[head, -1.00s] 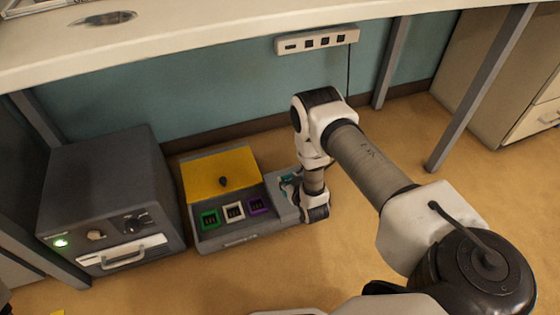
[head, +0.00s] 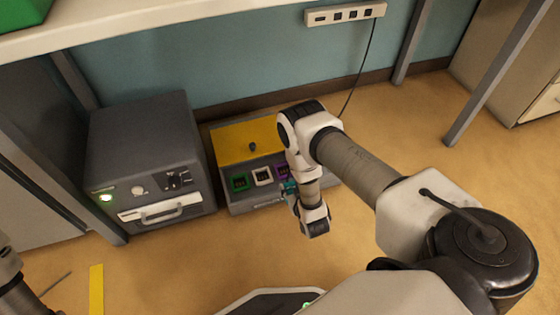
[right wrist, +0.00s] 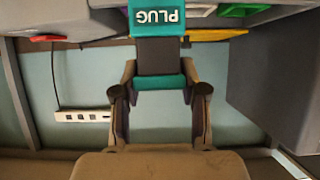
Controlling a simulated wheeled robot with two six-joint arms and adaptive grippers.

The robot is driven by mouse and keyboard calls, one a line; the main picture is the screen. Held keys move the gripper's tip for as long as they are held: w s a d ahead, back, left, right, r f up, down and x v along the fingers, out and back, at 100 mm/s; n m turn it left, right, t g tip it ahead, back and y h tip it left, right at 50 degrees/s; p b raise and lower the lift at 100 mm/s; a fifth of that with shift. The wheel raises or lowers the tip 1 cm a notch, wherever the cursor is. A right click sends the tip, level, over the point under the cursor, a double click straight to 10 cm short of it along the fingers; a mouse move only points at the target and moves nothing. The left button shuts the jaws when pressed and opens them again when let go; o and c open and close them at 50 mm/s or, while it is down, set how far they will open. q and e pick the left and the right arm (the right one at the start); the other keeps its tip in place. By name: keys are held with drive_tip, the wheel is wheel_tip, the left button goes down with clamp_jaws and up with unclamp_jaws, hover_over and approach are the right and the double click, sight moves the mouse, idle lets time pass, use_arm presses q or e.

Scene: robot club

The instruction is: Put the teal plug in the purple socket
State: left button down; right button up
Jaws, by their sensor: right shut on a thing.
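The teal plug (right wrist: 157,20) is marked PLUG, upside down in the right wrist view. My right gripper (right wrist: 159,78) is shut on it, with one finger on each side. In the head view the plug (head: 289,187) shows as a small teal patch beside my right wrist. The purple socket (head: 281,171) is on the grey socket box (head: 240,207), right of a white and a green socket. My right arm partly covers it. The plug is close to the purple socket; whether they touch, I cannot tell. My left gripper is out of view.
The box has a yellow panel (head: 235,145) with a dark knob behind the sockets. A dark grey cabinet (head: 140,140) with a handle stands close on its left. A table edge (head: 200,25) overhangs behind. The floor in front is mostly clear, with a yellow strip (head: 96,290).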

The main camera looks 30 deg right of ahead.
drive_tip(key=w+d+f+b, duration=0.1)
drive_tip(key=w+d+b, duration=0.1)
drive_tip(key=w+b, duration=0.1)
drive_tip(key=w+d+f+b, duration=0.2)
drive_tip(key=w+b, duration=0.1)
drive_tip(key=w, duration=0.3)
drive_tip(key=w+d+f+b, duration=0.2)
drive_tip(key=w+b, duration=0.1)
drive_tip(key=w, duration=0.1)
drive_tip(key=shift+w+f, duration=0.1)
drive_tip(key=shift+w, duration=0.15)
drive_tip(key=shift+r, duration=0.25)
drive_tip(key=shift+f, duration=0.3)
drive_tip(key=o, duration=1.2)
drive_tip(key=shift+r, duration=0.1)
drive_tip(key=shift+c, duration=0.2)
